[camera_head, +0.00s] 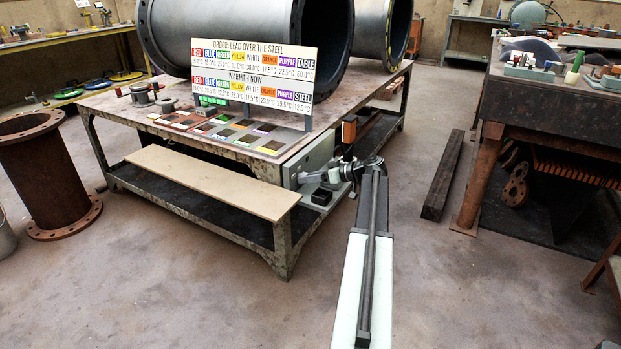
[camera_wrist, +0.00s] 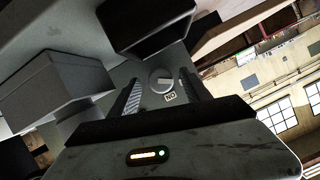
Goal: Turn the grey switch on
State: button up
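The grey switch (camera_wrist: 161,80) shows in the wrist view as a small round knob on a grey panel, with a small label (camera_wrist: 170,97) beside it. The label's letters are too small to read surely. My gripper (camera_wrist: 160,90) is open, with one finger on each side of the knob, and I see a gap to each finger. In the head view my gripper (camera_head: 338,172) is at the grey box (camera_head: 309,162) on the table's near right corner. The knob cannot be made out there.
A work table (camera_head: 167,104) carries big steel pipes (camera_head: 250,40), coloured tiles and a sign board (camera_head: 254,72). In the wrist view a dark block (camera_wrist: 150,22) and a light grey box (camera_wrist: 58,85) stand close by. Open floor lies to the right of my arm.

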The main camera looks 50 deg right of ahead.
jog(key=p+v, duration=0.3)
jog(key=v, duration=0.4)
jog(key=shift+s+d+r, duration=0.1)
jog(key=shift+s+r, duration=0.15)
jog(key=shift+s, duration=0.05)
jog(key=shift+s+f, duration=0.1)
